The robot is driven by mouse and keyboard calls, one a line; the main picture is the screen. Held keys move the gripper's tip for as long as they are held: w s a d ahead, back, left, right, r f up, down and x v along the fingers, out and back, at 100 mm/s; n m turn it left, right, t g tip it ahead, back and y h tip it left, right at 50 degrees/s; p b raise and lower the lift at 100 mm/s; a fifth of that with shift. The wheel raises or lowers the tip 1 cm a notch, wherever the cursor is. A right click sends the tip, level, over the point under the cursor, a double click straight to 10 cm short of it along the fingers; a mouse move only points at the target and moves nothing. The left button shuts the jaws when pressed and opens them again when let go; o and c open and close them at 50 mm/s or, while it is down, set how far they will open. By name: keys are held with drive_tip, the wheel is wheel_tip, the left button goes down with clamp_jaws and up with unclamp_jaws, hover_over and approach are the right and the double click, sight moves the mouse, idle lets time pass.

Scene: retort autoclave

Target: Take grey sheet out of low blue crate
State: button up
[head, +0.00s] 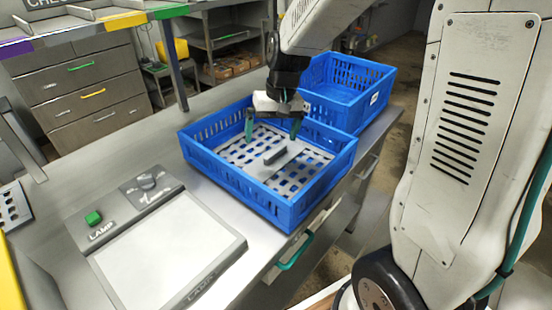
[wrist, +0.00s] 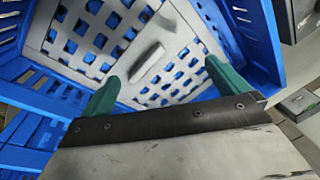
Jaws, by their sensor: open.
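The low blue crate (head: 290,215) stands on the metal bench; its wall also shows in the wrist view (wrist: 262,40). The grey sheet (head: 262,168), perforated with square holes, lies inside it and has a dark raised bar handle (head: 275,157) near its middle. In the wrist view the sheet (wrist: 103,52) fills the upper middle, with the handle (wrist: 146,62) beyond and between the green fingertips. My gripper (head: 272,130) is above the crate, pointing down, with its two green fingers apart and nothing between them. In the wrist view my gripper (wrist: 160,85) is apart from the handle.
A second blue crate (head: 345,112) stands right behind the low crate. A lamp panel (head: 165,255) with a green button (head: 93,217) lies at the front left. Bare bench (head: 130,150) is free left of the crate. Drawers (head: 80,90) and a shelf stand behind.

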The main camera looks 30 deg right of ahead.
sight(276, 151)
drive_tip(key=n, duration=0.2)
drive_tip(key=d+n, duration=0.1)
drive_tip(key=n, duration=0.1)
drive_tip(key=w+n+h, duration=0.1)
drive_tip(key=n, duration=0.1)
drive_tip(key=shift+d, duration=0.4)
drive_tip(key=shift+t, duration=0.3)
drive_tip(key=f, duration=0.7)
drive_tip(key=shift+w+d+f, duration=0.1)
drive_tip(key=shift+w+f, duration=0.25)
drive_tip(key=shift+w, duration=0.05)
drive_tip(key=c, duration=1.2)
drive_tip(key=shift+r, duration=0.1)
